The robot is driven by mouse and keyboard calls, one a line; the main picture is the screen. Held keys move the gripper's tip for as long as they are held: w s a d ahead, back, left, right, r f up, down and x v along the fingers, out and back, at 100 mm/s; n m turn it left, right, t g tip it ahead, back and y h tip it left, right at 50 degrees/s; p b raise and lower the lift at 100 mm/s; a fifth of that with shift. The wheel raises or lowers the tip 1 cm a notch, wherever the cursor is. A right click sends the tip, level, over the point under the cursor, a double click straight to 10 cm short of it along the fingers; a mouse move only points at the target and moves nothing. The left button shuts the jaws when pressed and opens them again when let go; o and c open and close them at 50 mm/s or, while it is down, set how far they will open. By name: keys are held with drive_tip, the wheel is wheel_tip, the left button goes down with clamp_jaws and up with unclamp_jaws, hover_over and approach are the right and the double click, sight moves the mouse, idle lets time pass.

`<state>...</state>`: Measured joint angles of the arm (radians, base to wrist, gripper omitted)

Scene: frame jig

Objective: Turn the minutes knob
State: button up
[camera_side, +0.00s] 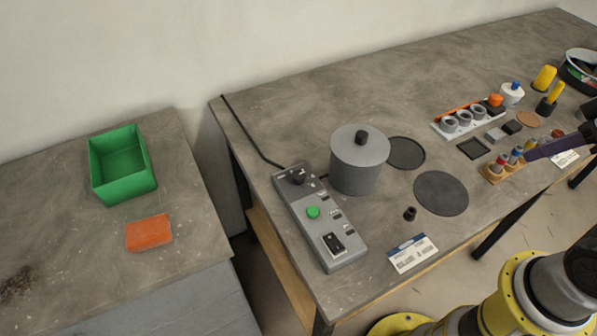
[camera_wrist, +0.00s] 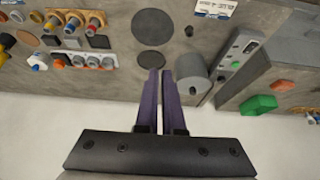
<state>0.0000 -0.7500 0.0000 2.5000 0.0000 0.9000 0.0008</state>
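A grey control box (camera_side: 322,222) stands at the left end of the main bench. A black knob (camera_side: 298,177) sits at its far end, with a green button (camera_side: 313,212) in the middle and a black rocker switch (camera_side: 333,243) at the near end. The control box also shows in the wrist view (camera_wrist: 240,52), at the right. My gripper (camera_wrist: 161,72) has two purple fingers with a narrow gap between them and nothing visible in it. In the side view my gripper (camera_side: 530,153) is at the right edge, far from the control box.
A grey lidded pot (camera_side: 358,165) stands close right of the control box. A black cable (camera_side: 250,130) runs behind it. A small black cup (camera_side: 410,214) and a label card (camera_side: 413,253) are nearby. Racks of small parts (camera_side: 468,121) are at right. A green bin (camera_side: 122,168) is on the left bench.

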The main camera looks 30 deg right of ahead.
drive_tip(key=o, duration=0.5)
drive_tip(key=shift+s+m, duration=0.1)
drive_tip(key=shift+m, duration=0.4)
drive_tip(key=shift+c, duration=0.2)
drive_tip(key=o, duration=0.5)
drive_tip(key=r, duration=0.1)
drive_tip(key=w+r+m, duration=0.1)
drive_tip(key=r+m, duration=0.1)
drive_tip(key=shift+w+r, duration=0.2)
drive_tip(key=shift+w, duration=0.05)
drive_tip(key=w+a+r+m, duration=0.2)
drive_tip(key=w+r+m, duration=0.1)
drive_tip(key=w+r, duration=0.25)
drive_tip(key=g, duration=0.6)
hover_over(299, 174)
wheel_tip(299, 174, down, 16)
drive_tip(key=r, duration=0.1)
wheel_tip(299, 174, down, 14)
drive_tip(key=shift+f, duration=0.1)
